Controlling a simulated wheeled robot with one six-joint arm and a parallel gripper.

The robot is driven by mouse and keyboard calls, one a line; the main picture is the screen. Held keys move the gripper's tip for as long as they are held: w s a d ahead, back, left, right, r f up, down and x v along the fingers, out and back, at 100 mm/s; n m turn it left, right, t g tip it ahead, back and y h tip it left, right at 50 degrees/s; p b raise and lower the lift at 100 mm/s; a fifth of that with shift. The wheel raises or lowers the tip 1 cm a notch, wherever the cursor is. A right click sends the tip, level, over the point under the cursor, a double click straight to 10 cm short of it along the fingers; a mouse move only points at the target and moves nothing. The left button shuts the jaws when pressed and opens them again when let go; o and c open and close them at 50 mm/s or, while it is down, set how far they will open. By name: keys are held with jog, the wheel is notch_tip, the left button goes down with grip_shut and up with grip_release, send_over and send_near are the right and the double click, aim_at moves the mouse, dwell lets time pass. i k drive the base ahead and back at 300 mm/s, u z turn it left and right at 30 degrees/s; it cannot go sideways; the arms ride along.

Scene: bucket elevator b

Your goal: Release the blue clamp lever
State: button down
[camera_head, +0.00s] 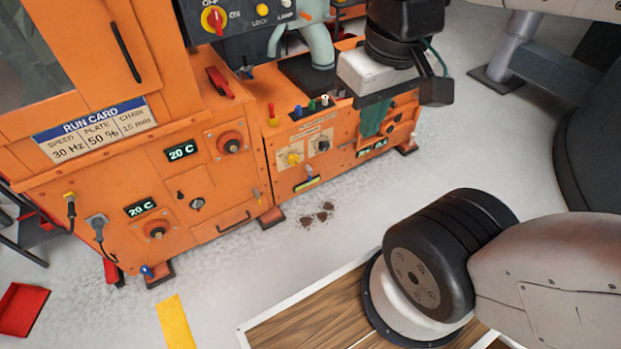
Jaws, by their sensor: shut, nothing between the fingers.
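Several small blue parts show on the orange machine (95,185), and I cannot tell for sure which is the clamp lever. A small blue handle (147,271) is at the machine's lower left foot. A pale blue-grey lever (309,172) stands low on the right unit's front. My gripper (385,92), black and white, is over the right end of the lower unit, right of these parts. It is shut and empty. Its fingertips are hard to make out, and it hides part of the unit behind it.
A control panel with a red and yellow switch (214,18) is at the top. Red handles and a grey plug (98,222) stick out of the machine. A red tray (21,309) lies at lower left. Grey floor (240,290) in front is mostly clear, with dark crumbs.

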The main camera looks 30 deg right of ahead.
aim_at(308, 168)
jog(key=z, duration=0.25)
jog(key=i, duration=1)
jog(key=u, duration=0.25)
